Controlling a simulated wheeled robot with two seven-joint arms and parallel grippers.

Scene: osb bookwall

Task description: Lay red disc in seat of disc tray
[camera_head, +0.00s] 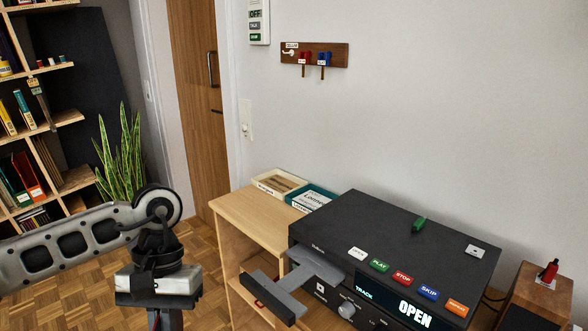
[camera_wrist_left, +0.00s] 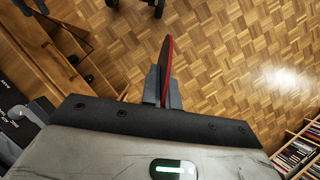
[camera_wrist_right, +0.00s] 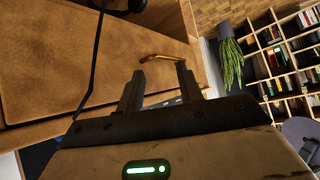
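The disc tray (camera_head: 318,268) is grey and sticks out of the front of a black player, with a dark bar across its outer end; no disc shows on it. My left gripper (camera_head: 165,318) hangs to the left of the tray, apart from it, with its fingertips below the frame. In the left wrist view, my left gripper (camera_wrist_left: 163,88) is shut on the red disc (camera_wrist_left: 168,62), seen nearly edge-on.
The black player (camera_head: 400,230) has several labelled buttons and a display (camera_head: 414,313) reading OPEN. It stands on a wooden cabinet (camera_head: 250,222) with two shallow boxes behind. A bookshelf (camera_head: 40,130) and plant (camera_head: 122,155) stand left. Floor is clear between shelf and cabinet.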

